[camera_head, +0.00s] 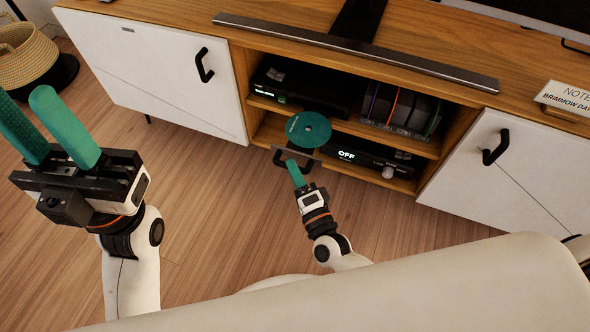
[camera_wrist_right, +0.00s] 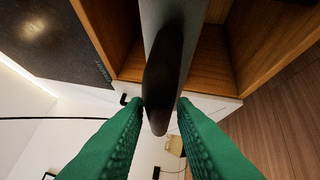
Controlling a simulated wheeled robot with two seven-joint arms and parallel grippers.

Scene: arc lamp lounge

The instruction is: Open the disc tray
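The disc tray (camera_head: 312,156) has a grey front panel with a dark handle (camera_head: 279,158). It stands out in front of the cabinet's open middle bay, and a green disc (camera_head: 309,129) lies behind the panel. My right gripper (camera_head: 294,168) is at the handle. The panel shows there edge-on. My left gripper (camera_head: 25,110) is raised at the left, empty, with its fingers apart.
The wooden cabinet (camera_head: 430,50) has white doors on both sides with black handles. A black player (camera_head: 300,85) and a row of cases (camera_head: 400,108) sit on the upper shelf; a unit showing OFF (camera_head: 370,155) is below. A basket (camera_head: 25,55) stands far left. The floor in front is clear.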

